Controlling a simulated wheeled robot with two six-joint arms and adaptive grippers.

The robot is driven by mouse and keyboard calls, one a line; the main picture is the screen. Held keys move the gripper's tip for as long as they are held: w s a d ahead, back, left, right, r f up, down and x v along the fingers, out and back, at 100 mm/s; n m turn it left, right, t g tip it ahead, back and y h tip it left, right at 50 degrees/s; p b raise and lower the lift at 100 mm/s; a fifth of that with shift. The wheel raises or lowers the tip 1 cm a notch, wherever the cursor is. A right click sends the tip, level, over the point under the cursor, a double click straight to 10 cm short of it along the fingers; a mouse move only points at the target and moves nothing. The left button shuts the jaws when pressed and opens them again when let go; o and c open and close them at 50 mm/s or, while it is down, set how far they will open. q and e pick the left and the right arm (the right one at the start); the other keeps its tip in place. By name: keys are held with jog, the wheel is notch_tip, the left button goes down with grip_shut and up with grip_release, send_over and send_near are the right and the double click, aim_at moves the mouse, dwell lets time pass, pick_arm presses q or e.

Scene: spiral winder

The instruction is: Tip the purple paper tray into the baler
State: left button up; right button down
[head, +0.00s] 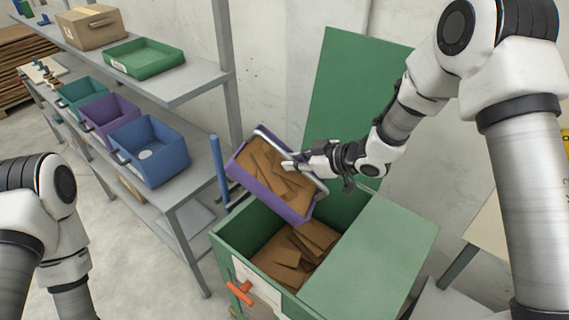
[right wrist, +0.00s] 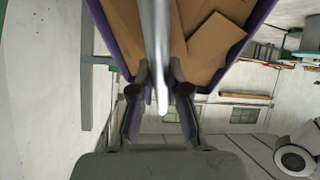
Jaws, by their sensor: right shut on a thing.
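The purple tray (head: 265,200) is full of brown cardboard pieces and hangs tilted over the left part of the open green baler (head: 228,241). My right gripper (head: 296,165) is shut on the grey bar handle (head: 305,172) at the tray's right side. In the right wrist view the handle (right wrist: 162,60) runs between the fingers, with cardboard and the tray's purple edge (right wrist: 243,52) beyond. Several cardboard pieces (head: 293,252) lie inside the baler. Only links of my left arm show at the lower left; its gripper is out of view.
A grey shelf rack (head: 187,86) at the left holds a green tray (head: 144,58), a cardboard box (head: 92,27), a blue bin (head: 150,152) and another purple bin (head: 106,121). The baler's raised green lid (head: 352,90) stands behind; an orange handle (head: 239,291) is on its front.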

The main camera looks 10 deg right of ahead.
aim_at(327, 188)
jog(key=shift+s+d+f+m+t+y+b, duration=0.25)
jog(key=shift+s+d+t+y+b, duration=0.65)
jog(key=shift+b, duration=1.6)
jog(key=shift+s+d+f+m+t+y+b, duration=0.15)
jog(key=shift+s+d+f+t+y+b, duration=0.3)
jog(key=shift+d+t+y+b, duration=1.35)
jog(key=shift+s+d+f+m+y+b, duration=0.15)
jog(key=shift+s+d+b, duration=0.5)
jog(key=shift+b, duration=2.5)
jog(key=shift+s+d+b, duration=0.15)
jog(key=shift+s+b, duration=0.1)
jog(key=shift+b, duration=0.3)
jog(key=shift+s+d+r+t+y, duration=0.15)
jog(key=shift+t+y, duration=0.2)
jog(key=shift+t, duration=0.05)
